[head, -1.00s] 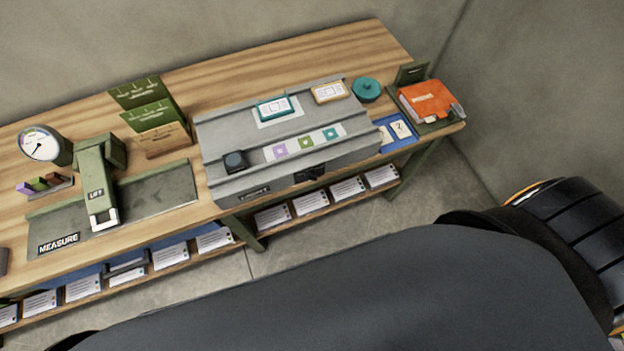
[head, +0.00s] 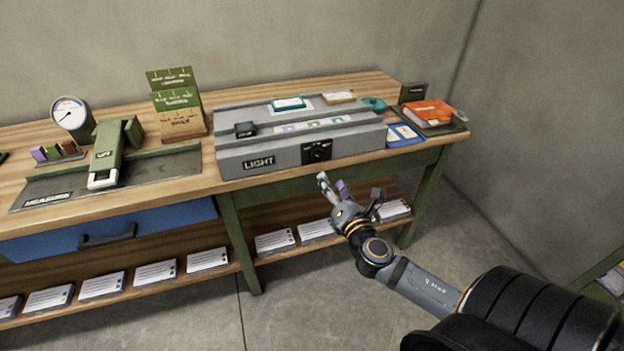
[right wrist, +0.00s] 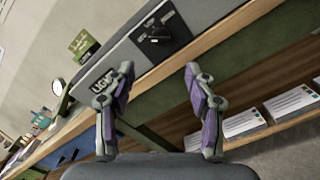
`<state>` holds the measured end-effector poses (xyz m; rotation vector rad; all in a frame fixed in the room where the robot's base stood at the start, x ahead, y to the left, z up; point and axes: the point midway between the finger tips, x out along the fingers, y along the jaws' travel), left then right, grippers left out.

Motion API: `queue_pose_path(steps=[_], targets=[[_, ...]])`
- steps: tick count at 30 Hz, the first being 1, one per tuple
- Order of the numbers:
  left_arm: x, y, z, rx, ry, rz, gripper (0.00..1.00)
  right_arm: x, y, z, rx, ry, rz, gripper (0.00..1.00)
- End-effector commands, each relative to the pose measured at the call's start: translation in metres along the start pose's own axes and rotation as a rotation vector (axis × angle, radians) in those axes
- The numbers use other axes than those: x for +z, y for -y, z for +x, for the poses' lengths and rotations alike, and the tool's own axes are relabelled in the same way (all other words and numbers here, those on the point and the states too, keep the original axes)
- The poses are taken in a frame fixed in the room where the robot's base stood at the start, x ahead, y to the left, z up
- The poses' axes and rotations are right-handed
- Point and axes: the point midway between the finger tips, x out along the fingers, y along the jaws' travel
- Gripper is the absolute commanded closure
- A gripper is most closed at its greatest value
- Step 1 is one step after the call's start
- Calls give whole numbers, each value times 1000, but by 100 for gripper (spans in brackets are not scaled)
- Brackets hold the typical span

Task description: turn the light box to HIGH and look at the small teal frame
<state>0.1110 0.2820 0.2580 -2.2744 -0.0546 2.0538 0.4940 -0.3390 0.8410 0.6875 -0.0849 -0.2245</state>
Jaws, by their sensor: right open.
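The grey light box (head: 290,140) sits on the bench, with a LIGHT label on its front. Its black dial plate (head: 317,151) is at the right of that front; the setting is too small to read. The dial also shows in the right wrist view (right wrist: 159,31). The small teal frame (head: 289,104) lies on top of the box at the back. My right gripper (head: 350,188) is open and empty, in front of and below the dial, apart from it. Its two fingers (right wrist: 158,85) show in the right wrist view. My left gripper is not in view.
A dark block (head: 245,129) is on the box's left. A blue card tray (head: 405,134) and orange book (head: 428,112) stand right. The bench's lower shelf (head: 270,252) holds cards. The floor in front is clear.

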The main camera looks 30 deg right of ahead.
Motion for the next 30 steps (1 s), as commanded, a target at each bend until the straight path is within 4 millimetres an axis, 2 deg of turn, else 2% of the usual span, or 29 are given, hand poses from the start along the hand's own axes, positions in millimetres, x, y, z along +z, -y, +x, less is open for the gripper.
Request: queue_pose_path(steps=[3,7,12,16,21,28,30], targets=[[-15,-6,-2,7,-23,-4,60,2,0,11,-2,3,4,45],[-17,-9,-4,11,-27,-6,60,2,-1,37,-3,4,8,45],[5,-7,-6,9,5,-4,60,2,-1,73,-3,1,8,45],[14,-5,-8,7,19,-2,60,1,0,93,-2,0,7,45],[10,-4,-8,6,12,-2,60,0,0,104,-2,-3,6,45],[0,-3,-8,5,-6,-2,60,-1,0,104,-2,-3,6,45],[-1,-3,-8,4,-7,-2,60,-1,1,104,-2,-3,6,53]])
